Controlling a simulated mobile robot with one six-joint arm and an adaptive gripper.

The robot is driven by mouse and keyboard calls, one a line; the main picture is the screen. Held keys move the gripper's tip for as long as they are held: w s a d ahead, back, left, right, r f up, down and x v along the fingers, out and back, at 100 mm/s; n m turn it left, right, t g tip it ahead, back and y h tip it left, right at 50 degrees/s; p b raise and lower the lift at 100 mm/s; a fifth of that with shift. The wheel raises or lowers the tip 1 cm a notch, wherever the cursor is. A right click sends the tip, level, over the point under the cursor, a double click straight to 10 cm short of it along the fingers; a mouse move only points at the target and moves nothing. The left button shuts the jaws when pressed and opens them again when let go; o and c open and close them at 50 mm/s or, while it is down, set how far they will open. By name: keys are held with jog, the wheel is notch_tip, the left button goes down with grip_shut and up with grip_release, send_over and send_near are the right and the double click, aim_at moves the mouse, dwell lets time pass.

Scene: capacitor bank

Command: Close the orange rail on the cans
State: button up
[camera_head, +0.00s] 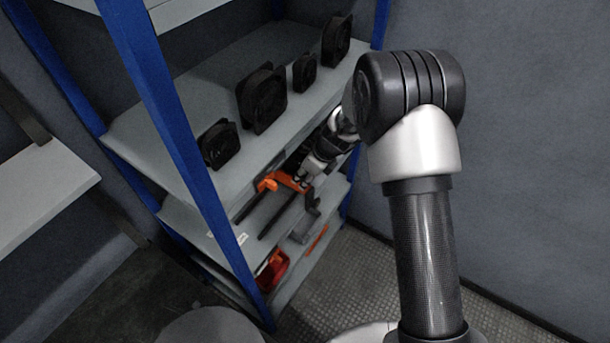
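The orange rail (287,181) shows on the middle shelf of a blue-posted rack, with dark bars running from it toward the lower left. My gripper (303,179) reaches in under the upper shelf and is right at the rail. It is too small and too dark to tell whether the fingers touch the rail or are open or shut. I cannot make out any cans; the upper shelf and my arm hide part of the middle shelf.
Several black fans (262,98) stand on the upper shelf (208,92), just above my wrist. A blue post (170,120) stands at the front. A red bin (272,270) sits on a lower shelf.

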jog(key=shift+d+r, duration=0.1)
jog(key=shift+r, duration=0.25)
jog(key=v, duration=0.2)
jog(key=shift+s+d+r, duration=0.2)
jog(key=shift+d+r, duration=0.1)
jog(key=s+d, duration=0.6)
jog(key=d, duration=0.3)
jog(key=shift+d+f, duration=0.2)
jog(key=shift+d, duration=0.2)
